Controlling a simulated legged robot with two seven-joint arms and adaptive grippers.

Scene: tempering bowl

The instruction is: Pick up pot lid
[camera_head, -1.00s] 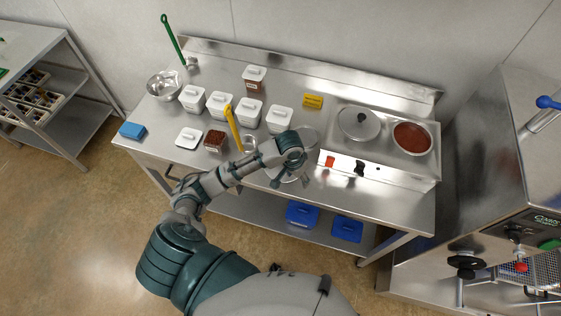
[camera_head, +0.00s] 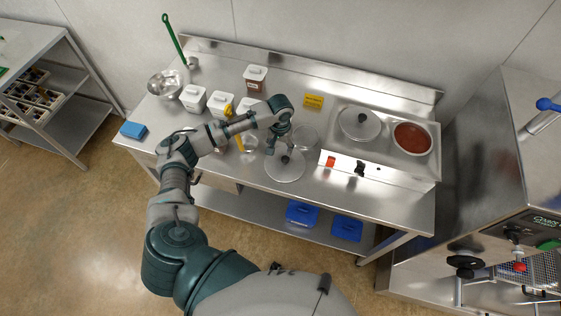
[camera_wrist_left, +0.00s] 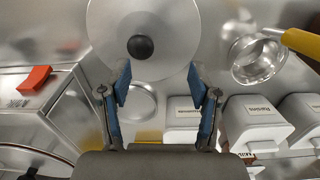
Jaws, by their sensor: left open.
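A round steel pot lid (camera_head: 287,172) with a dark knob lies flat on the counter, near its front edge. In the left wrist view the lid (camera_wrist_left: 185,45) fills the top middle, and its black knob faces the camera. My left gripper (camera_head: 279,150) points down above the far side of this lid, close to the knob. In the left wrist view its two blue-padded fingers (camera_wrist_left: 158,82) are spread apart with nothing between them. The knob shows just beyond the fingertips and is not gripped. My right gripper is not in view.
A similar steel lid (camera_head: 352,121) sits on the warmer, beside a pan of red-brown contents (camera_head: 411,138). White lidded containers (camera_head: 193,98) and a steel bowl (camera_head: 164,84) stand to the left. A saucepan with a yellow handle (camera_wrist_left: 256,62) is close to the gripper.

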